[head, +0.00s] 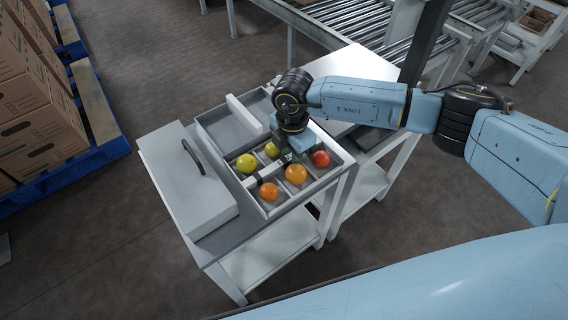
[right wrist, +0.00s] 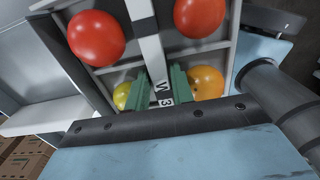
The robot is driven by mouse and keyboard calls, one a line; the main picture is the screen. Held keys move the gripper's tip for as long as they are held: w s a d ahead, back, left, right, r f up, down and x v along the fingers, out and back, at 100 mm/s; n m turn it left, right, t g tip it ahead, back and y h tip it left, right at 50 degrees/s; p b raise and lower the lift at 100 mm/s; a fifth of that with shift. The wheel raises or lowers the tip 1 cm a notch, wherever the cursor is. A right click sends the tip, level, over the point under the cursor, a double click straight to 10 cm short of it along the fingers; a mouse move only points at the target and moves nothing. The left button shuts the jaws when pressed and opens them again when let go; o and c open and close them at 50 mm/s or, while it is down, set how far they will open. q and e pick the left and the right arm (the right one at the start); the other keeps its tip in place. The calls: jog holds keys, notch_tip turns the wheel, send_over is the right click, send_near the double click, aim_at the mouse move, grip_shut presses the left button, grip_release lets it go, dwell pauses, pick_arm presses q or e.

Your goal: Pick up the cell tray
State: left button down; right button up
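The cell tray (head: 338,169) is a pale, shallow tray split into cells, standing on the worktable. Yellow, orange and red tomatoes sit in its cells. A light bar with a dark-printed label (right wrist: 162,92) runs across its middle. My right gripper (head: 287,158) points down over the tray's middle. In the right wrist view its green fingers (right wrist: 166,86) stand one on each side of the bar and look closed against it. The fingertips are partly hidden in the head view. My left gripper is not in view.
A grey lidded box with a dark handle (head: 192,158) stands left of the tray. An open grey compartment with an upright pale panel (head: 244,114) lies behind it. Roller conveyors (head: 345,22) are at the back; cartons (head: 38,125) on blue pallets are at left.

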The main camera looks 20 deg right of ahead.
jog(key=shift+f, duration=0.1)
jog(key=shift+c, duration=0.5)
grip_shut()
